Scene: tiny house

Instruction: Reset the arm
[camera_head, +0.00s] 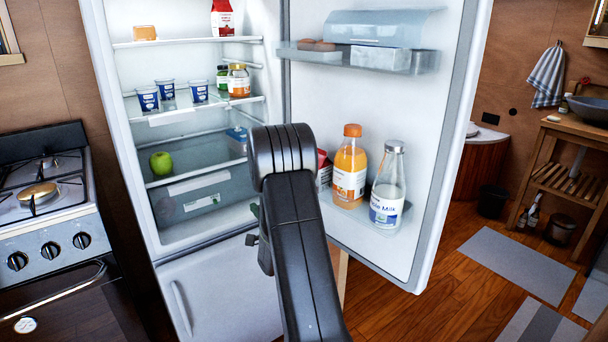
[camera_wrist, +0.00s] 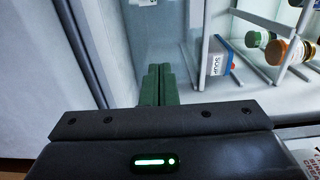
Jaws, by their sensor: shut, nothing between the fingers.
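My arm reaches up and forward from the bottom of the head view, in front of the open fridge (camera_head: 200,280). My gripper (camera_wrist: 157,72) shows in the wrist view as two green fingers, pressed together with nothing between them. In the head view the gripper is mostly hidden behind my arm. In the wrist view the fingers point toward the fridge interior, with a pale, smooth panel to their left. A blue and white container (camera_wrist: 217,62) stands right of the fingers, apart from them.
The fridge door (camera_head: 455,130) stands open at right, holding an orange juice bottle (camera_head: 350,170) and a milk bottle (camera_head: 387,190). Shelves hold a green apple (camera_head: 160,163), cups (camera_head: 148,98) and jars (camera_head: 238,82). A stove (camera_head: 45,200) stands left.

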